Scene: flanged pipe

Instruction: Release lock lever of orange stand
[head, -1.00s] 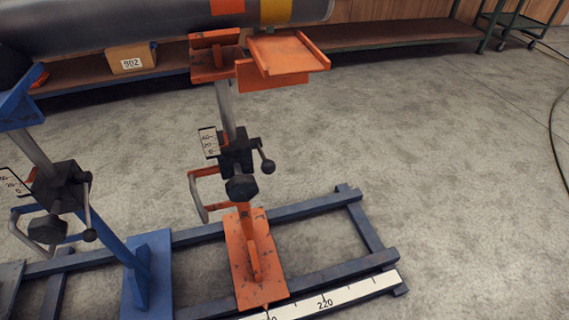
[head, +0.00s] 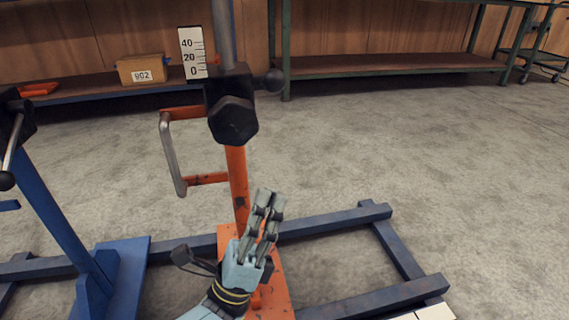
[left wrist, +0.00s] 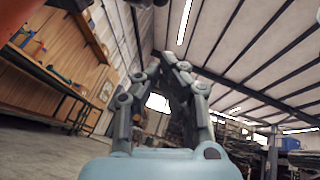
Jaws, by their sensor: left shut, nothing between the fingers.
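The orange stand (head: 237,185) rises from the blue floor frame in the head view. Its black clamp block (head: 232,110) carries a dark hexagonal knob at the front. The lock lever ends in a black ball (head: 273,80) sticking out to the right of the block; its arm is short in this view. My left gripper (head: 271,196) points up in front of the orange post, below and apart from the ball, with its fingers together and empty. The left wrist view shows its fingers (left wrist: 168,62) converging, with nothing visible between them. My right gripper is not in view.
A grey U-shaped handle (head: 171,155) juts left from the orange post. A white scale plate (head: 193,52) stands above it. A blue stand (head: 60,215) is to the left. Blue frame rails (head: 330,222) run along the floor. Floor to the right is clear.

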